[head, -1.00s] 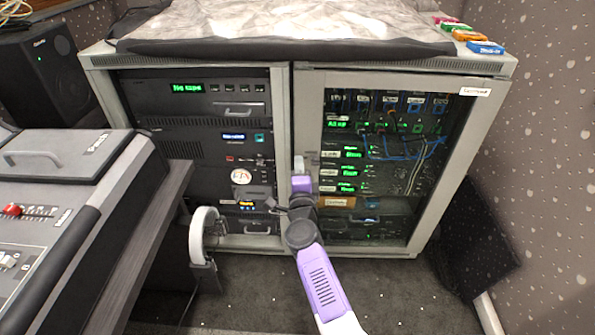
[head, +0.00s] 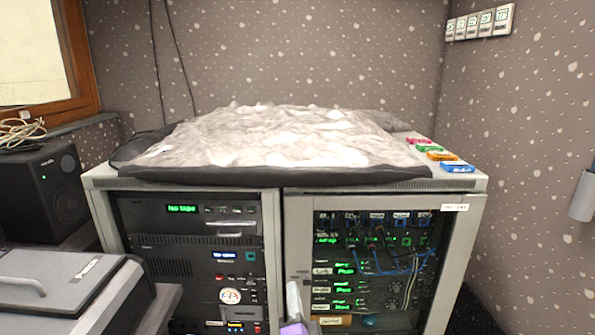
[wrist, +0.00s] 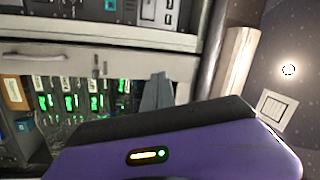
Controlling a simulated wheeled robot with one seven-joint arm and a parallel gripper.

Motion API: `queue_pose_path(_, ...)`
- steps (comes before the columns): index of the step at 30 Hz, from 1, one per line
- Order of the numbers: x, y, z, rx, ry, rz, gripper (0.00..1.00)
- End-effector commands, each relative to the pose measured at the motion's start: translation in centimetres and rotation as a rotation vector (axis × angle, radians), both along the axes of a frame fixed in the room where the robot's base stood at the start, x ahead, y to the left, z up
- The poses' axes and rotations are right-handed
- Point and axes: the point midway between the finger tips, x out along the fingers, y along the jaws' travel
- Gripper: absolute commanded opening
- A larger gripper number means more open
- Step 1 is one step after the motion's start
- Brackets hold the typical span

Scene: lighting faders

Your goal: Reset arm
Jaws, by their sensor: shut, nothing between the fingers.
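My gripper (head: 294,296) shows at the bottom of the head view, a grey tip above a purple section of my arm. It appears in front of the post between the two cabinet doors; whether it touches is unclear. In the wrist view, its grey fingers (wrist: 157,92) are together and empty, above my purple wrist housing. The rest of my arm is below the head view's edge.
The grey rack cabinet (head: 465,183) stands ahead, its right door glazed over lit units. A crumpled grey sheet (head: 250,140) and several coloured boxes (head: 441,156) lie on top. A console (head: 60,290) and a speaker (head: 52,185) stand left.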

Motion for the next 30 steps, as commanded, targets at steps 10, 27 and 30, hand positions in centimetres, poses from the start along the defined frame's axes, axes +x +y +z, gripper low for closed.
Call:
queue_pose_path(10, -11.8, -7.4, 0.0, -0.42, -0.094, -0.056, 0.0)
queue_pose_path(27, -34.1, -16.6, 4.0, -0.998, -0.043, -0.112, 0.0)
queue_pose_path(30, -37.6, -17.6, 5.5, -1.074, -0.011, -0.112, 0.0)
